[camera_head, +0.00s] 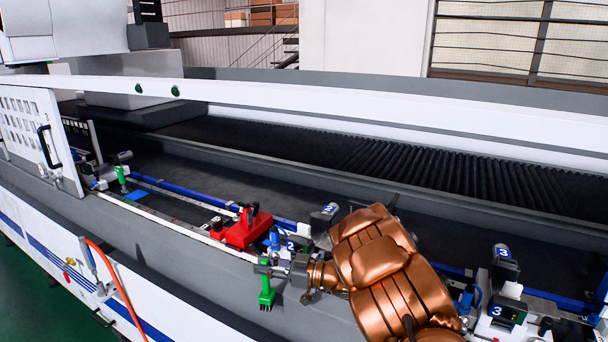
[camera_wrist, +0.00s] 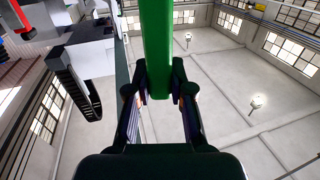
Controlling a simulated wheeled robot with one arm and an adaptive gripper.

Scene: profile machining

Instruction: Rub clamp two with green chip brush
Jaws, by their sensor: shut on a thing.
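The green chip brush (camera_head: 266,290) hangs bristles down at my gripper (camera_head: 270,268), left of my copper-coloured arm. In the wrist view my gripper (camera_wrist: 160,98) is shut on the brush's green handle (camera_wrist: 158,45), which runs up out of the picture. Clamp two shows its "2" label (camera_head: 291,246) and a grey part also marked 2 (camera_head: 326,214), on the machine bed just behind my gripper. My arm and gripper hide part of the clamp. The brush is in front of it; I cannot tell whether they touch.
A red block (camera_head: 242,230) sits left of clamp two. Clamp three (camera_head: 503,290) stands to the right. A clamp with a green part (camera_head: 121,176) is at the far left. The white rail (camera_head: 330,108) crosses behind. An orange hose (camera_head: 118,290) hangs in front.

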